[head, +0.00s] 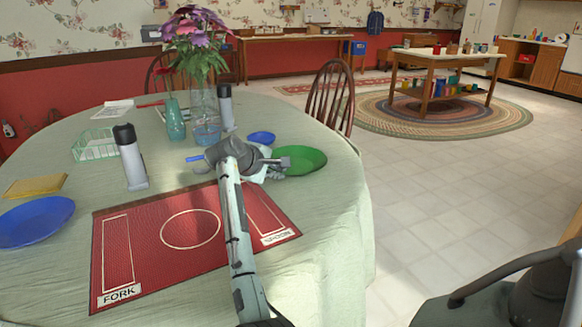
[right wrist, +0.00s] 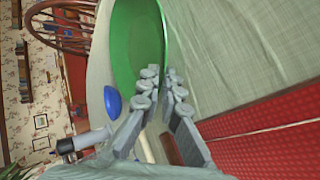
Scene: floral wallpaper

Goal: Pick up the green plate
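The green plate (head: 304,160) lies at the right side of the round table, near its edge. In the right wrist view it fills the upper middle (right wrist: 135,40). My right gripper (head: 282,163) is at the plate's near left rim. In the right wrist view its two fingertips (right wrist: 162,74) are close together, with the rim between them, so it looks shut on the plate. The plate seems to be on or just above the cloth; I cannot tell which. My left gripper is not in view.
A red placemat (head: 150,235) lies in front. A small blue dish (head: 261,138), a flower vase (head: 205,112), a grey bottle (head: 131,158), a large blue plate (head: 36,221) and a yellow napkin (head: 36,186) are on the table. A wooden chair (head: 330,95) stands behind the plate.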

